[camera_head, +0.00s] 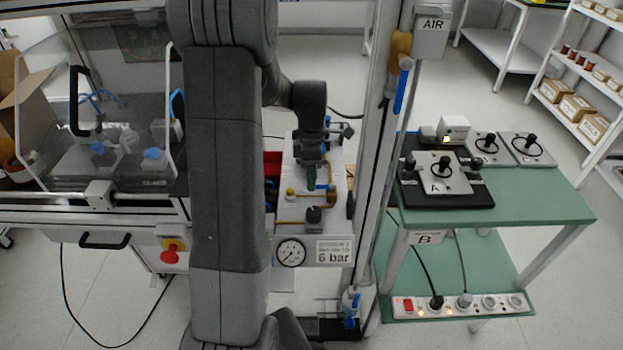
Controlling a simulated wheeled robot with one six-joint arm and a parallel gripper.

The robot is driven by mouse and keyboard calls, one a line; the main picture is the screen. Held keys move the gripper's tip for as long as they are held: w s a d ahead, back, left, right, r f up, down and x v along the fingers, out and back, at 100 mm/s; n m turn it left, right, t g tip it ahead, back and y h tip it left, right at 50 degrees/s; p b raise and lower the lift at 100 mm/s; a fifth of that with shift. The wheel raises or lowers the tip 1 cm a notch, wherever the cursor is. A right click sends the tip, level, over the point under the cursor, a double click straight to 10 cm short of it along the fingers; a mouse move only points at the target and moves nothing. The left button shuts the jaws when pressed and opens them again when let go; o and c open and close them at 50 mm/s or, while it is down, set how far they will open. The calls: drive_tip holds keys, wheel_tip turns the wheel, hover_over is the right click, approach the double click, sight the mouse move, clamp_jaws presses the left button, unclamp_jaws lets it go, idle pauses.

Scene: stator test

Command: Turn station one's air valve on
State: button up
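A box labelled AIR (432,37) is fixed high on a post right of centre. Beside it are a brass-coloured fitting (400,45) and a blue lever (402,90), which hangs nearly upright along the post. A sign reading 6 bar (335,252), with small blurred text above it, sits next to a round gauge (291,253) on a white unit. My gripper (311,165) points down over this unit, left of the blue lever and apart from it. Its fingers are too dark and small to tell open from shut. A green part shows just below it.
A green bench (540,200) with black-and-grey fixtures stands right, a power strip (460,306) on its lower shelf. A clear-windowed enclosure (95,130) with a red stop button (171,250) is left. The post stands between my arm and the bench.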

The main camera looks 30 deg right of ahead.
drive_tip(key=shift+f, duration=0.3)
clamp_jaws()
drive_tip(key=shift+r, duration=0.1)
drive_tip(key=shift+w+d+m+p, duration=0.2)
drive_tip(key=shift+m+p, duration=0.1)
drive_tip(key=shift+m, duration=0.25)
drive_tip(key=shift+w+d+m+p, duration=0.15)
drive_tip(key=shift+m+p, duration=0.15)
drive_tip(key=shift+m, duration=0.25)
drive_tip(key=shift+w+d+m+t+y+p, duration=0.25)
drive_tip(key=shift+d+m+p, duration=0.1)
drive_tip(key=shift+m, duration=0.6)
drive_tip(key=shift+w+d+m+t+y+p, duration=0.15)
drive_tip(key=shift+w+d+m+p, duration=0.15)
drive_tip(key=shift+m, duration=0.65)
